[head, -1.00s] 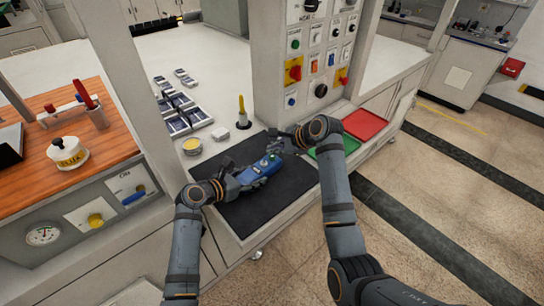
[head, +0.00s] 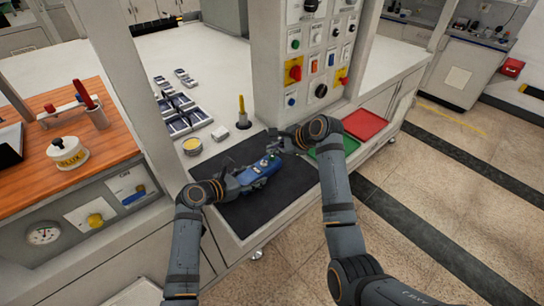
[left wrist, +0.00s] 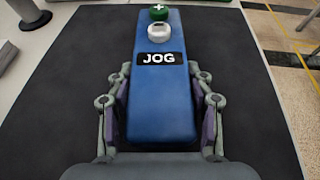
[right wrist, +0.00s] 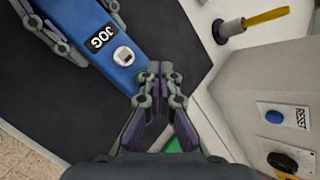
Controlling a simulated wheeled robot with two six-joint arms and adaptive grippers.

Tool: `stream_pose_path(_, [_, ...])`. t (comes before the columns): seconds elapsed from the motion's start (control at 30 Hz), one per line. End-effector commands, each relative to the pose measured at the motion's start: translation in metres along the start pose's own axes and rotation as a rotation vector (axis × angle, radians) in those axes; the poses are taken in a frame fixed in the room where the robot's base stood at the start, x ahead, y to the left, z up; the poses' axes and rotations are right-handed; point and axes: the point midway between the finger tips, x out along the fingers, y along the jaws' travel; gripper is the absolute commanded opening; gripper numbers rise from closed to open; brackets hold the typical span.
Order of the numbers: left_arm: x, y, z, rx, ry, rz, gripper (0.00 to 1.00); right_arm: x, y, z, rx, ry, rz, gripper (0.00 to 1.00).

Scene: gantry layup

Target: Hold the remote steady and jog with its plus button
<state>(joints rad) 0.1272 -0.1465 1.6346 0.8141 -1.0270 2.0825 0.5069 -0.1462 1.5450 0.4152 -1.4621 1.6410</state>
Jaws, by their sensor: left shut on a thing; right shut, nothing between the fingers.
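The blue remote (head: 262,169) lies over the dark mat (head: 262,212). It carries a JOG label (left wrist: 159,58), a white button (left wrist: 160,32) and a green plus button (left wrist: 159,12). My left gripper (head: 238,183) is shut on the remote's near part, with a finger along each side in the left wrist view (left wrist: 159,108). My right gripper (right wrist: 156,74) is shut and empty, its fingertips at the remote's far end. In the right wrist view they hide most of the plus button. Whether they touch it I cannot tell. The left wrist view shows no right fingertip on it.
A control panel (head: 318,50) rises behind the mat. A green tray (head: 326,152) and a red tray (head: 365,124) lie to the right. A yellow-topped post (head: 242,113), a yellow round tin (head: 192,146) and a small white block (head: 220,134) stand behind the mat.

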Motion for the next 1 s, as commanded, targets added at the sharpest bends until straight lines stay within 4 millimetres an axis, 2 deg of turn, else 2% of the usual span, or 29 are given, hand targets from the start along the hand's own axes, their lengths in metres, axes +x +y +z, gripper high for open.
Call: stream_pose_path(1.0, [0.0,0.0,0.0,0.0,0.0,0.0,0.09,0.009,0.0068,-0.0066,0.0,0.0,0.0,0.0])
